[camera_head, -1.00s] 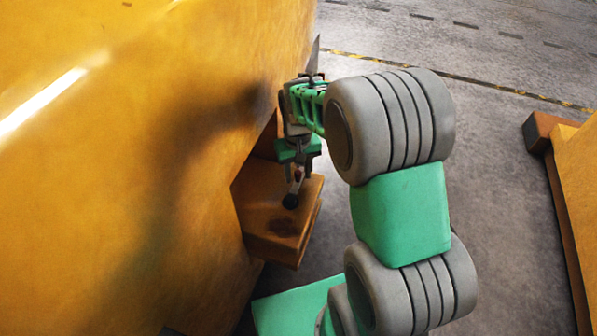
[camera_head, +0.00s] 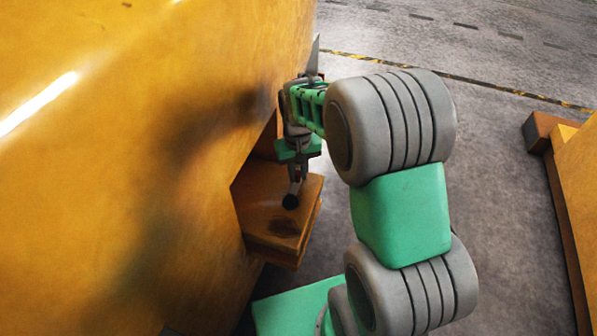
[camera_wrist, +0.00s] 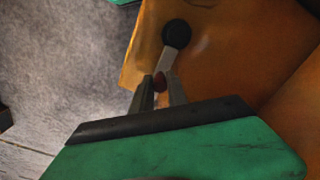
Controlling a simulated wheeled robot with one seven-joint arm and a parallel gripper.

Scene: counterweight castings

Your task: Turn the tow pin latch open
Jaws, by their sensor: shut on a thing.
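The tow pin latch shows in the wrist view as a black round pivot (camera_wrist: 176,33) with a short grey lever (camera_wrist: 168,62) and a dark red end (camera_wrist: 159,81). It sits on an orange-brown block (camera_wrist: 235,45). My gripper (camera_wrist: 160,88) has its two grey fingers on either side of the red end, shut on the lever. In the head view my gripper (camera_head: 297,176) points down over the block (camera_head: 257,224), with the black pivot (camera_head: 290,201) just below the fingertips. The fingers partly hide the lever there.
A large yellow-orange casting (camera_head: 130,130) rises close on the left of my gripper and arm. Another orange casting (camera_head: 577,185) stands at the far right. Open grey floor (camera_head: 490,170) lies between them, with a yellow-black line (camera_head: 450,86) across it.

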